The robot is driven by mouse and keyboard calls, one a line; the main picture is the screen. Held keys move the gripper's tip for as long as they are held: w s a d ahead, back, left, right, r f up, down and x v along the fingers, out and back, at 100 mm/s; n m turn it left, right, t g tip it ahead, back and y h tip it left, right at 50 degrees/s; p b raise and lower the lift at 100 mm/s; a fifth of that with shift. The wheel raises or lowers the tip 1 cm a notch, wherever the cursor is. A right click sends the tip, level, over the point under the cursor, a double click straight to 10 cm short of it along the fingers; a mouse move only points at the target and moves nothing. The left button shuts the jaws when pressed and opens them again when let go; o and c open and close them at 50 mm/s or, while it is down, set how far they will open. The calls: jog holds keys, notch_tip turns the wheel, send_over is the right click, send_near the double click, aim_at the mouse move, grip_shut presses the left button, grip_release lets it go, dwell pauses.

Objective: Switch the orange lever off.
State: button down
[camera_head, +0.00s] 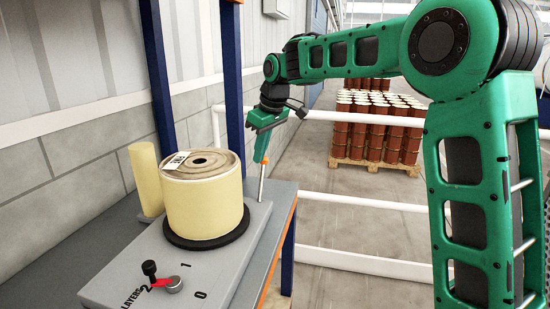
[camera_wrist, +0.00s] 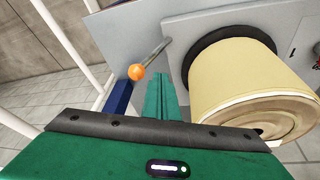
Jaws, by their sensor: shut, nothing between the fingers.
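The lever is a thin metal rod with an orange ball knob (camera_wrist: 137,72). My gripper (camera_head: 261,160) points down at the top of the rod. In the wrist view its green fingers (camera_wrist: 160,84) are shut and empty, just right of the orange knob. I cannot tell whether they touch the lever.
A large cream spool (camera_head: 205,205) stands on a black disc (camera_head: 208,239) on the box, close left of my gripper. Blue posts (camera_head: 232,90) stand behind.

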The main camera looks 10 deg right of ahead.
aim_at(265, 160)
jog(key=shift+w+d+f, duration=0.1)
jog(key=shift+w+d, duration=0.4)
jog(key=shift+w, duration=0.25)
jog(key=shift+w+d+f, duration=0.1)
jog(key=shift+w+d, duration=0.35)
jog(key=shift+w, duration=0.25)
jog(key=shift+w+d, duration=0.1)
jog(key=shift+s+a+r, duration=0.25)
jog(key=shift+r, duration=0.05)
jog(key=a+v, duration=0.2)
jog(key=v, duration=0.9)
jog(key=shift+d+r, duration=0.35)
jog(key=shift+r, duration=0.1)
